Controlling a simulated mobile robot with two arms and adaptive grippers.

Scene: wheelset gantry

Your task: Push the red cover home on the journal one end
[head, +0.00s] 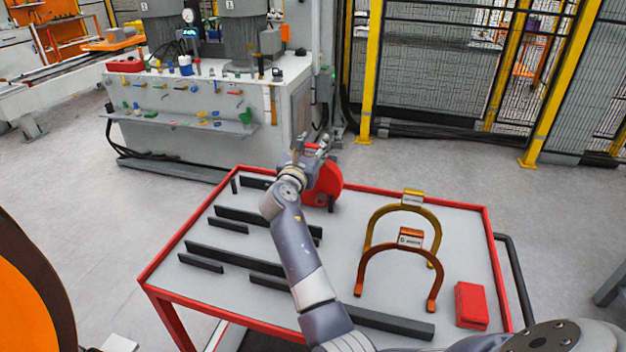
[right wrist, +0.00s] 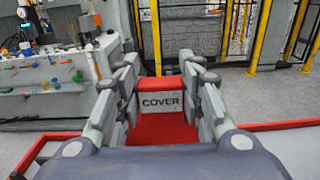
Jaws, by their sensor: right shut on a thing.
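The red cover (head: 326,187) is a round disc at the far edge of the cart top. In the right wrist view its grip block, lettered COVER (right wrist: 161,103), sits between my fingers. My right gripper (head: 317,150) is shut on this block; it also shows in the right wrist view (right wrist: 160,90). I cannot tell whether the cover touches the cart or is held just above it. The journal end cannot be made out in either view. My left gripper is not in view.
A red-rimmed cart (head: 462,205) carries several black bars (head: 235,258), a yellow arch (head: 405,212), an orange arch (head: 402,252) and a red box (head: 470,305). A grey bench (head: 215,100) stands behind. A large orange round thing (head: 25,290) is at left. Floor left of the cart is open.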

